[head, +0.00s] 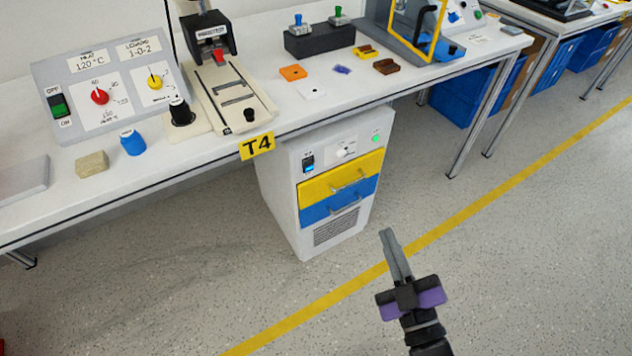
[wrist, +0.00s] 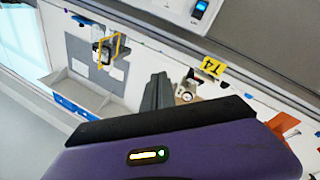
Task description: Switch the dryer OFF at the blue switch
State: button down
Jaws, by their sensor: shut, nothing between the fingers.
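The dryer appears to be the white cabinet (head: 282,190) under the table, with a yellow drawer above a blue drawer. Its blue switch (head: 308,164) sits at the upper left of the front panel; the switch also shows at the top of the wrist view (wrist: 200,9). Its position is too small to read. A white knob (head: 346,153) and a lit green lamp (head: 376,139) are to its right. My gripper (head: 388,236) is shut and empty, in front of the cabinet and to its lower right in the head view, apart from the switch.
The tabletop above holds a control panel (head: 105,75) with red and yellow knobs, a press (head: 235,98), and small blocks. A yellow T4 label (head: 257,145) is on the table's front edge. The floor (head: 480,260) around my gripper is clear.

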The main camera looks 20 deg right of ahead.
aim_at(310, 164)
jog(key=w+a+f+n+y+b, duration=0.3)
jog(key=w+f+n+y+b, duration=0.1)
jog(key=w+f+n, duration=0.8)
jog(key=w+n+y, duration=0.1)
jog(key=w+n, duration=0.1)
jog(key=w, duration=0.1)
jog(key=shift+w+n+g+b, duration=0.3)
jog(key=shift+w+g+b, duration=0.05)
jog(key=shift+w+g, duration=0.05)
jog(key=b+x, duration=0.3)
jog(key=x, duration=1)
jog(key=shift+w+a+b, duration=0.2)
jog(key=shift+w+b, duration=0.2)
jog(key=shift+r, duration=0.1)
